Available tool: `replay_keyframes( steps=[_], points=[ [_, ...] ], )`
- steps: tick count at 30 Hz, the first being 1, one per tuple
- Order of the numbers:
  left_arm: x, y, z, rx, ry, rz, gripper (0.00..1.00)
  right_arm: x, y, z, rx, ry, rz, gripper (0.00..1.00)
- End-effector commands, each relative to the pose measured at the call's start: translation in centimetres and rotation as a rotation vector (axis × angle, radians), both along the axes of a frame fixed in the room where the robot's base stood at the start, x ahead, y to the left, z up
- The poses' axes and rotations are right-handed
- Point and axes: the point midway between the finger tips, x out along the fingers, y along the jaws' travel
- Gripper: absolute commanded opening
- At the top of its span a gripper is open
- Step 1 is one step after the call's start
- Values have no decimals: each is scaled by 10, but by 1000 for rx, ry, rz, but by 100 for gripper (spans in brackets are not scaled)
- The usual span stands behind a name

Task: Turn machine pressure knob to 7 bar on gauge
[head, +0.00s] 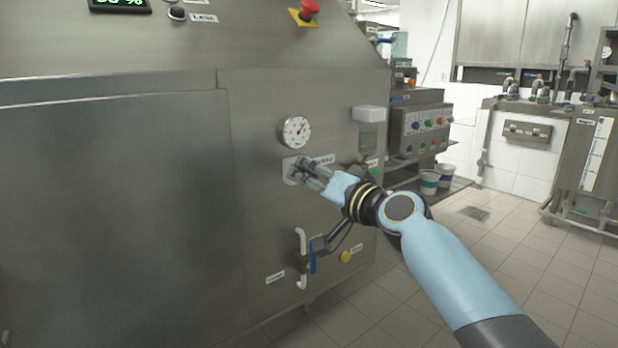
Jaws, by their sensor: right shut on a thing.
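The steel machine (130,190) fills the left and middle of the head view. A round white pressure gauge (295,131) with a red needle is on its front panel; the needle points up and to the right, and its numbers are too small to read. Below the gauge is a light knob plate (289,172). My right gripper (301,170) reaches in from the right and is shut on the pressure knob at this plate; the fingers hide most of the knob. My left gripper is not in view.
Below my right gripper are a white pipe handle (301,258), a blue lever (313,254) and a yellow knob (345,256). A clear filter bowl (369,138) is to the right of the gauge. A red emergency button (310,9) is above. Tiled floor (510,260) is open at right.

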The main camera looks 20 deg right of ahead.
Motion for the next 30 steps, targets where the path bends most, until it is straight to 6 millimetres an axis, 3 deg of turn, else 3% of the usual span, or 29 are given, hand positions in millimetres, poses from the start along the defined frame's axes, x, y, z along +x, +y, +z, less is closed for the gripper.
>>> replay_keyframes(
  steps=[6, 7, 12, 22, 30],
  points=[
    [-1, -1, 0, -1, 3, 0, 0, 0, 0, 0, -1, -1, -1, 3],
    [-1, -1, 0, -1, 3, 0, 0, 0, 0, 0, -1, -1, -1, 38],
    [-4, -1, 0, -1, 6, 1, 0, 0, 0, 0, -1, -1, -1, 59],
    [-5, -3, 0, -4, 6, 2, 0, -5, -2, -1, -3, 1, -1, 59],
    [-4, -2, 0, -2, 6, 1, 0, -53, -20, -2, -6, 2, 0, 59]
  ],
)
